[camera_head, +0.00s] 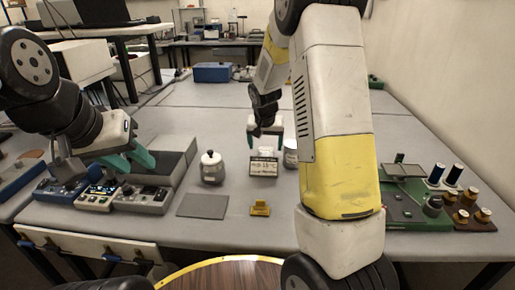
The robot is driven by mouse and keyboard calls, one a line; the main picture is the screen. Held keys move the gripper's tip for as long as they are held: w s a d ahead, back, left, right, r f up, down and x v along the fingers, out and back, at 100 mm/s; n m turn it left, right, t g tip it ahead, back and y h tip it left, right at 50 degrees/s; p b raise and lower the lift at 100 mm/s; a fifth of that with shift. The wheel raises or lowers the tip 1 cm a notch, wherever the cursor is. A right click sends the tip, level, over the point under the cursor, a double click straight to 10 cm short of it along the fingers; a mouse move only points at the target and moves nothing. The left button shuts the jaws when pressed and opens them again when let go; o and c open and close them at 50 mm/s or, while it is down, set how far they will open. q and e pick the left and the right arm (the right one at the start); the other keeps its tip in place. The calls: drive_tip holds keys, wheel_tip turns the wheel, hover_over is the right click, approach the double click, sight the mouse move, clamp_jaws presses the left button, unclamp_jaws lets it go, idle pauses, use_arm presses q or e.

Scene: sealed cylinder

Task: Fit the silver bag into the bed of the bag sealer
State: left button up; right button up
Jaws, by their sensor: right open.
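A flat grey square (203,205), possibly the silver bag, lies on the table at front centre. I cannot tell for certain which thing is the bag sealer; a long grey unit (178,160) lies at left, behind a grey control box (142,199). My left gripper (137,165) has teal fingers, spread apart, above the control boxes, with nothing visible between them. My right gripper (265,138) points down, open, just behind and above a small dark box with a white label (263,167). Its fingertips are partly hidden.
A grey lidded jar (212,168) stands left of the labelled box, a white jar (291,155) right of it. A green board (415,205) with spools stands at right. My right arm hides part of the table.

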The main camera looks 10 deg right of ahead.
sight(265, 151)
drive_tip(key=x, duration=0.5)
drive_tip(key=shift+r, duration=0.15)
drive_tip(key=c, duration=1.6)
